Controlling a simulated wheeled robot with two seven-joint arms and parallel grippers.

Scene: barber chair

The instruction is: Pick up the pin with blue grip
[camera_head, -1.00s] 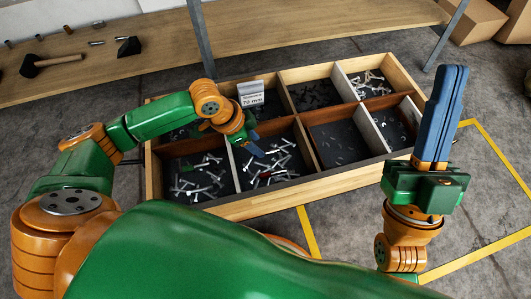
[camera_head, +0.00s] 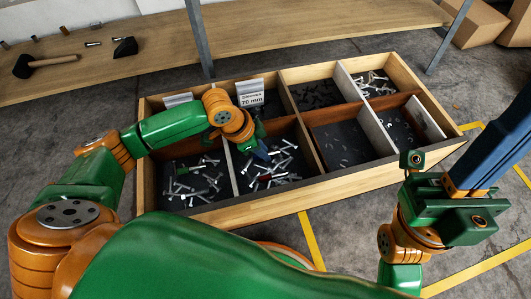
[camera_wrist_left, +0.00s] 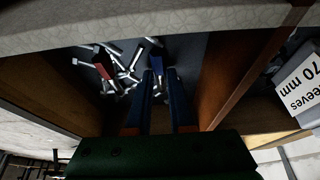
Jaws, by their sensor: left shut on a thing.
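My left gripper (camera_head: 260,150) is low in the front compartment with the metal pins, second from the left. In the left wrist view its two blue fingers (camera_wrist_left: 164,78) point into the compartment, with a narrow gap between them. The pin with blue grip (camera_wrist_left: 157,45) shows dark blue at the fingertips, and the gripper is shut on it. Its lower part is hidden by the fingers and shadow. My right gripper (camera_head: 508,135) is at the right edge, away from the box; its blue fingers lie close together and their tips are cut off.
The wooden box (camera_head: 275,203) has several compartments with divider walls close around the left gripper. A red-grip pin (camera_wrist_left: 103,62) lies among loose pins. A "70 mm" label (camera_head: 251,93) stands behind. A bench (camera_head: 280,42) with a mallet (camera_head: 45,64) is at the back.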

